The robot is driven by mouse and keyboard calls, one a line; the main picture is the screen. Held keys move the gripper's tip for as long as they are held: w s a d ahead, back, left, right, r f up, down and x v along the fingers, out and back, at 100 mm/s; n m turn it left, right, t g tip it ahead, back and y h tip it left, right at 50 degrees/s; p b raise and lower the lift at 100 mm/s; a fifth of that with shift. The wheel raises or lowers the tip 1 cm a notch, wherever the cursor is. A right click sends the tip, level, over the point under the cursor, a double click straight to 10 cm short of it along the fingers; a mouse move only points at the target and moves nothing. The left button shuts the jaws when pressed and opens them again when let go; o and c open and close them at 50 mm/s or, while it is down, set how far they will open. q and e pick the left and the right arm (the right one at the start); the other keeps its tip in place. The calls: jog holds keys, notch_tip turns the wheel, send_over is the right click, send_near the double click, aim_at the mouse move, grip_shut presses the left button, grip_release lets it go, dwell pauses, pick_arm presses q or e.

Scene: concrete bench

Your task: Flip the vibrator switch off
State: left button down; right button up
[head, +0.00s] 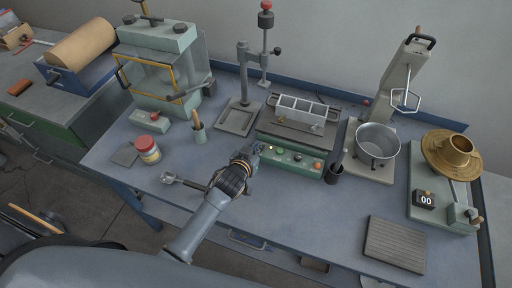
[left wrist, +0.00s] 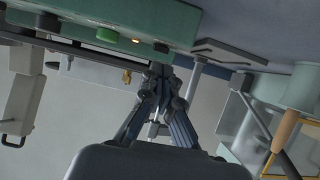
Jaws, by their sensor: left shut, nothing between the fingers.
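The vibrator (head: 290,160) is a green box with a dark top plate carrying a metal three-part mould (head: 300,108). Its front panel has a lit amber lamp (head: 270,147), a green button (head: 280,151) and an orange-red button (head: 317,165). My left gripper (head: 252,151) is shut and empty at the panel's left end. In the left wrist view, upside down, the panel (left wrist: 70,28) shows the green button (left wrist: 107,35) and the glowing lamp (left wrist: 136,41). The shut fingertips (left wrist: 158,72) are close to a dark part beside the lamp; I cannot tell whether they touch it. My right gripper is out of view.
A stand with a square base (head: 237,118) is behind my left gripper. A black cup (head: 335,172) and a metal bowl (head: 377,142) stand right of the vibrator. A scoop (head: 185,181) and a red-lidded jar (head: 147,149) lie left.

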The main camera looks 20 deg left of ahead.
pick_arm(q)
jog(key=shift+s+f, duration=0.15)
jog(key=shift+f, duration=0.2)
jog(key=shift+f, duration=0.15)
jog(key=b, duration=0.1)
jog(key=f+t+b, duration=0.1)
jog(key=b, duration=0.1)
jog(key=shift+s+f, duration=0.15)
jog(key=shift+f, duration=0.1)
jog(key=shift+s+r+b, duration=0.1)
jog(key=shift+b, duration=0.3)
jog(key=shift+r+p, duration=1)
jog(key=shift+p, duration=0.1)
